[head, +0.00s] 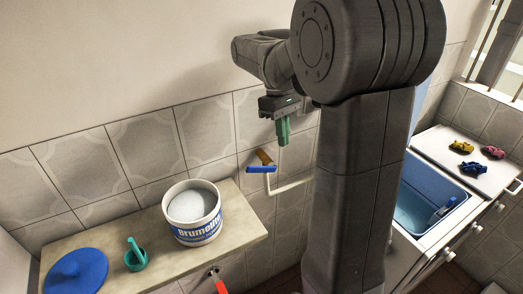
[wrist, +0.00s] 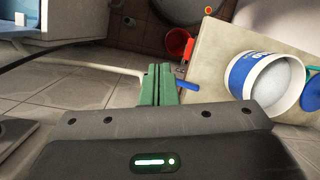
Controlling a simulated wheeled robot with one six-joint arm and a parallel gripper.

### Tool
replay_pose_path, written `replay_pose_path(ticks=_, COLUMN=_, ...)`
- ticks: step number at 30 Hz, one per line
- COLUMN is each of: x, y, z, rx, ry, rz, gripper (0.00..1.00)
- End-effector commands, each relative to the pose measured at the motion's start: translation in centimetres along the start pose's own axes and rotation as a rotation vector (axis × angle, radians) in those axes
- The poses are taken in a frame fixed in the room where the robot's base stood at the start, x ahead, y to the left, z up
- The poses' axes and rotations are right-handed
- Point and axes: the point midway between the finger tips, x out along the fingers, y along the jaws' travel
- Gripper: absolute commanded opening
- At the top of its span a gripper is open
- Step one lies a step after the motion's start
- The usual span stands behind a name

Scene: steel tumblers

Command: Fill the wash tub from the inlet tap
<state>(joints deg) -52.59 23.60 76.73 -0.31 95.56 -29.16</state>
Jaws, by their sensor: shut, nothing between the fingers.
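The inlet tap is on the tiled wall, with a brass body (head: 265,157) and a blue lever (head: 261,169). A white pipe (head: 292,186) runs from it towards the right, behind my arm. The blue lever also shows in the wrist view (wrist: 187,85). My gripper (head: 284,142) has green fingers, shut and empty, above and slightly right of the tap in the head view. In the wrist view its fingertips (wrist: 158,68) appear just left of the lever; contact cannot be told. The blue wash tub (head: 420,212) is at right, partly hidden by my arm; its water level is unclear.
A shelf (head: 235,250) at left holds a white powder bucket (head: 196,222), a teal scoop (head: 136,258) and a blue lid (head: 75,274). A red bucket (wrist: 177,43) is beside the shelf. Small coloured items (head: 462,147) lie on the white top beyond the tub.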

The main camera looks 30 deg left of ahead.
Motion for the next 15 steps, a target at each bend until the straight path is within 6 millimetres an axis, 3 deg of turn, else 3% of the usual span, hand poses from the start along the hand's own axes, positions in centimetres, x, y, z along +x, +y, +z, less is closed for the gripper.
replay_pose_path(ticks=3, x=-2.6, y=0.7, z=-0.1, rx=0.134, ry=0.147, rz=-0.14, gripper=0.0)
replay_pose_path(ticks=9, x=-5.4, y=1.2, z=-0.7, rx=0.252, ry=0.297, rz=-0.287, gripper=0.0)
replay_pose_path(ticks=15, x=-5.5, y=1.1, z=-1.1, rx=0.274, ry=0.33, rz=-0.323, gripper=0.0)
